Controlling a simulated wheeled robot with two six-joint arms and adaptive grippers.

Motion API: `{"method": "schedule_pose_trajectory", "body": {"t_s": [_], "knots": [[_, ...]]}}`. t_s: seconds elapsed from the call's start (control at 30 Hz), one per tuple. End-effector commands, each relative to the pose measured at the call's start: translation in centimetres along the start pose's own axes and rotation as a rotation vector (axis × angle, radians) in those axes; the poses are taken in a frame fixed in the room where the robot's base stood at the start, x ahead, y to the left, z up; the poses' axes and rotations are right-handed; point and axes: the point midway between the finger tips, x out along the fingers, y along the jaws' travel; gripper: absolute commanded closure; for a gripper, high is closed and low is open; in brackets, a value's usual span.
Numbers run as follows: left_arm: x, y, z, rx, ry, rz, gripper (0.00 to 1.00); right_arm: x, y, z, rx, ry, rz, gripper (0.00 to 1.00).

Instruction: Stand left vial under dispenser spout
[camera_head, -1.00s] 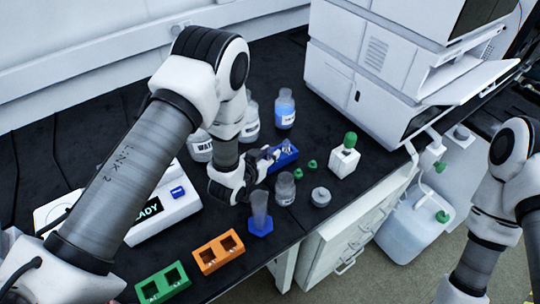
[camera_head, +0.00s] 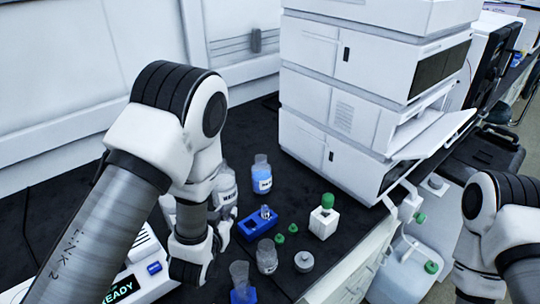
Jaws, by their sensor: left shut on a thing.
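My left gripper (camera_head: 222,236) is just left of the blue vial rack (camera_head: 247,231), pointing towards it. It is shut on the left vial, which is mostly hidden by the fingers and wrist. Another small clear vial (camera_head: 265,212) stands upright in the rack. A white instrument with a lit READY display (camera_head: 122,289) sits at the lower left, partly behind my left arm. I cannot make out a dispenser spout. My right arm is at the right edge; its gripper is out of the picture.
A blue-liquid bottle (camera_head: 262,177) stands behind the rack. The white chromatography stack (camera_head: 345,110) stands behind.

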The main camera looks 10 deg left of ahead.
Motion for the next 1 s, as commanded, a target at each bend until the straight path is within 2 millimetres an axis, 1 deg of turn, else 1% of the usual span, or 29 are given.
{"method": "schedule_pose_trajectory", "body": {"t_s": [0.03, 0.1, 0.2, 0.3, 0.4, 0.53, 0.9, 1.0], "knots": [[-0.3, -1.8, -0.3, -0.021, -0.004, -0.026, 0.92, -0.9, 0.0, 0.0, 0.0, 0.0, 0.0, 0.6], [-0.5, -4.2, 0.0, -0.037, -0.003, -0.062, 0.92, -1.6, 0.0, 0.0, 0.0, 0.0, 0.0, 0.6], [-0.9, -6.9, 0.5, -0.049, -0.001, -0.105, 0.92, -2.1, 0.0, 0.0, -0.001, 0.0, 0.0, 0.6], [-1.2, -8.5, 0.9, -0.052, 0.0, -0.132, 0.92, -2.4, 0.0, 0.0, -0.001, 0.0, 0.0, 0.6], [-1.2, -9.2, 1.4, -0.053, 0.0, -0.142, 0.92, -2.2, 0.0, 0.0, 0.0, 0.0, 0.0, 0.6], [-0.9, -9.2, 2.2, -0.051, 0.0, -0.142, 0.92, -1.4, 0.0, 0.0, 0.0, 0.0, 0.0, 0.6], [1.0, -9.2, 6.7, -0.051, 0.001, -0.141, 0.92, 2.5, 0.0, 0.0, 0.0, 0.0, 0.0, 0.6], [1.3, -9.2, 7.4, -0.051, 0.001, -0.141, 0.92, 3.0, 0.0, 0.0, 0.0, 0.0, 0.0, 0.6]]}}
